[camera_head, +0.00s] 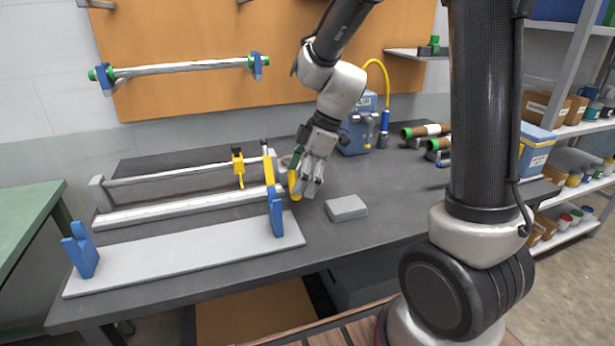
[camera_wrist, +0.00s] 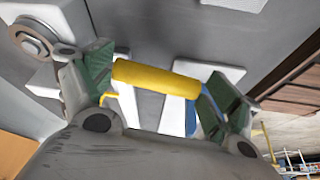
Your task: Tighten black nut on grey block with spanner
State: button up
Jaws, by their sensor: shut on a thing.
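My gripper (camera_head: 304,188) is over the middle of the bench, pointing down. In the wrist view its green-padded fingers (camera_wrist: 157,88) are shut on a yellow cylinder (camera_wrist: 156,78), one finger at each end. The cylinder also shows as a yellow piece (camera_head: 294,184) at the fingers in the head view. I cannot tell whether it is part of the spanner. A flat grey block (camera_head: 346,208) lies on the bench just right of my gripper. A grey ring-like part (camera_wrist: 33,38) shows at the wrist view's upper left. I cannot make out a black nut.
A blue upright (camera_head: 276,214) stands close left of my gripper on a long grey plate (camera_head: 190,262). Behind it are a rail with a yellow clamp (camera_head: 238,167) and a blue box (camera_head: 357,128) with a yellow hose. The dark bench is clear around the grey block.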

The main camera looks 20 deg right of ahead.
jog(key=shift+a+m, duration=0.3)
jog(key=shift+a, duration=0.05)
jog(key=shift+w, duration=0.1)
dwell(0.3)
jog(key=shift+d+n, duration=0.7)
jog(key=shift+d, duration=0.1)
jog(key=shift+r, duration=0.1)
jog(key=shift+r, duration=2.4)
